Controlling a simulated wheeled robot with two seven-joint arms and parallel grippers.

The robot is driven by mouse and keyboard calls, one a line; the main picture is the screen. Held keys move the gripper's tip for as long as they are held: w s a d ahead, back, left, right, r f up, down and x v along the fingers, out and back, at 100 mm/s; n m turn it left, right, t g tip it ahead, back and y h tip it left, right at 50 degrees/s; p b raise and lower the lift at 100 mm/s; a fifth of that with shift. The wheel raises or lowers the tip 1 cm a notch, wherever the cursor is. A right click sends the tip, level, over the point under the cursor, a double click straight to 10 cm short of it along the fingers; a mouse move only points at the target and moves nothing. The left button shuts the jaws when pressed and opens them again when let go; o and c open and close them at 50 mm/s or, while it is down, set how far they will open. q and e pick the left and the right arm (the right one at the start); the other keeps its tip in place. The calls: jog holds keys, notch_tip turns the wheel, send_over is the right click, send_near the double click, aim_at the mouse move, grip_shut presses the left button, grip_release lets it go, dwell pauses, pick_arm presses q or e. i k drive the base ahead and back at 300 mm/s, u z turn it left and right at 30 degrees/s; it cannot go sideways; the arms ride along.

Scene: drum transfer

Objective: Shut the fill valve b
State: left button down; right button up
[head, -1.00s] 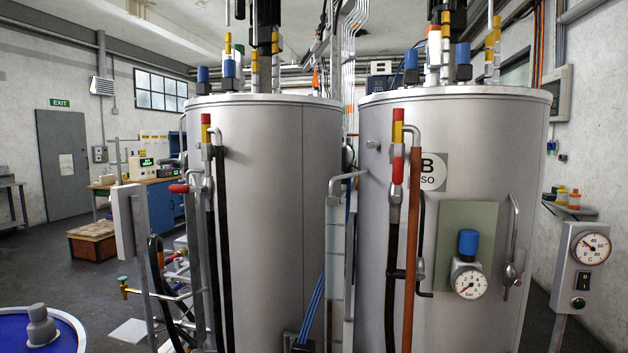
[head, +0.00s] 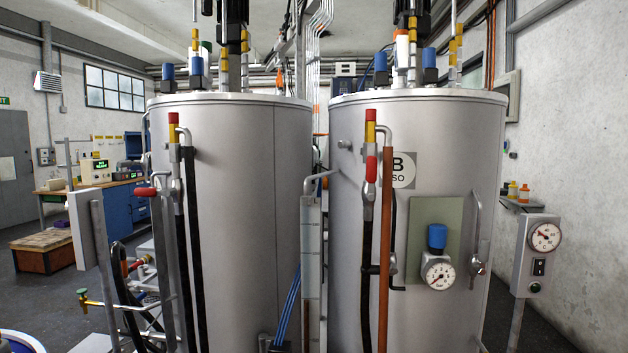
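A steel tank marked B (head: 335,240) stands right of centre. At its left front a valve with a red handle (head: 371,169) sits on a vertical pipe below a red and yellow band. This handle points up and down, in line with the pipe. No label names it as the fill valve. Another steel tank (head: 240,220) stands to the left. Its valve has a red handle (head: 146,192) that points sideways to the left, across its pipe. Neither of my grippers is in view.
A pressure gauge (head: 438,275) with a blue cap is on tank B's front. A gauge box (head: 536,255) stands at the right. A brass tap (head: 84,298) and hoses stick out at the lower left. A blue drum's rim (head: 22,340) shows in the bottom left corner.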

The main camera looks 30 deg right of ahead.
aim_at(372, 161)
jog(key=z, duration=0.05)
jog(key=i, duration=0.5)
jog(key=z, duration=1.55)
